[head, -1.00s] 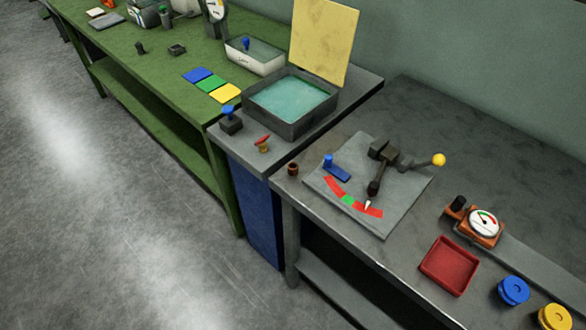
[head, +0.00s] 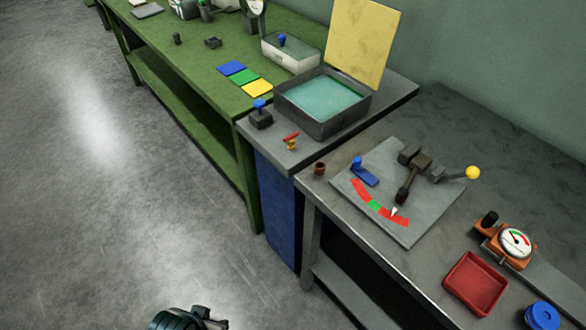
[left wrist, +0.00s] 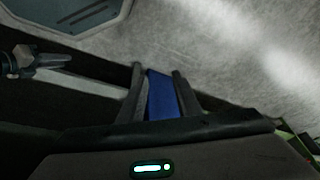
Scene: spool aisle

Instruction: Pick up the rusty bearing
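The rusty bearing (head: 319,168) is a small brown ring, standing at the near left corner of the grey bench in the head view. My left gripper (head: 208,319) shows only in part at the bottom edge, over the floor, well below and left of the bearing in the picture. In the left wrist view its two dark fingers (left wrist: 160,95) stand apart, with only a blue panel seen behind the gap. The bearing is not seen there. A grey jointed part at the left edge may be my right gripper (left wrist: 35,65), but I cannot tell its state.
The grey bench (head: 450,130) carries a lever plate (head: 415,222), a gauge (head: 515,243) and a red tray (head: 475,283). Left of the bearing, a wash tank (head: 322,100) and a red-and-yellow valve (head: 291,142) stand on a blue cabinet (head: 277,210). The floor (head: 90,230) is clear.

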